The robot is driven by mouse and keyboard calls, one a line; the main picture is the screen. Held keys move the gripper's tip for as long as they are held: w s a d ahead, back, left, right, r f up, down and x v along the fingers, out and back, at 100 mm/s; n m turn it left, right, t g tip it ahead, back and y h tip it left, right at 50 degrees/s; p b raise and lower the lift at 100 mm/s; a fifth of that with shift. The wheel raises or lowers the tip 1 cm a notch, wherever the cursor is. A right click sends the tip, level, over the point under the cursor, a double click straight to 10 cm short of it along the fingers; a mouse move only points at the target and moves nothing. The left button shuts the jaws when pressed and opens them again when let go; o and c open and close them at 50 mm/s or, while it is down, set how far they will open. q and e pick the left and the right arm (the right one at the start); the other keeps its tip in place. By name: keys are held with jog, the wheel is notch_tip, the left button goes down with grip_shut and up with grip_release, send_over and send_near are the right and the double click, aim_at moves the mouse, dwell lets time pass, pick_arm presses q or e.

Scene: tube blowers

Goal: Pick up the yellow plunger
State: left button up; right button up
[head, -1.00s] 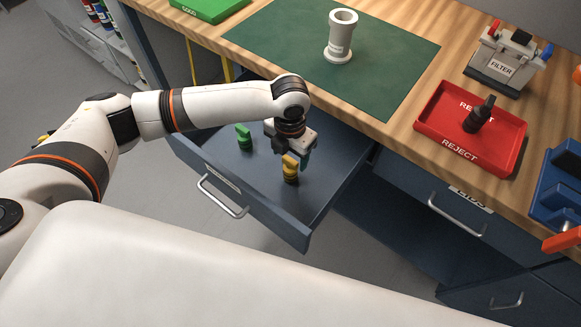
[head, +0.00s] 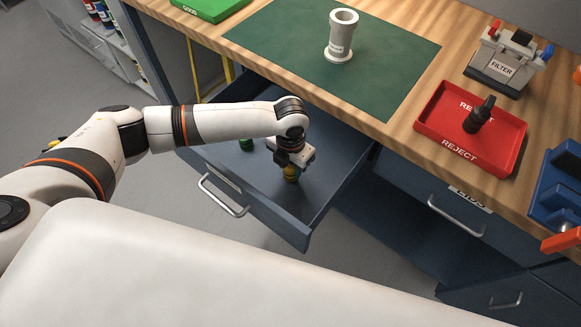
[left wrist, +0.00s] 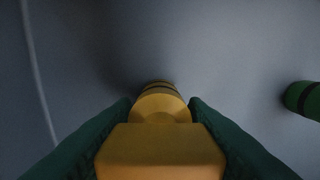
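The yellow plunger (head: 290,174) stands upright in the open drawer (head: 315,205), mostly hidden by my left gripper in the head view. In the left wrist view the plunger's block-shaped handle (left wrist: 160,152) fills the bottom middle, with a round collar and dark bands beyond it. My left gripper (left wrist: 160,103) has its green fingers on both sides of the plunger. No clear gap shows between fingers and handle, but I cannot tell whether they press on it. My right gripper is not in view.
A green plunger (head: 246,145) stands in the drawer to the left, partly behind my arm.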

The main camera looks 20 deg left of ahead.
pick_arm(q)
jog(key=shift+c, duration=1.3)
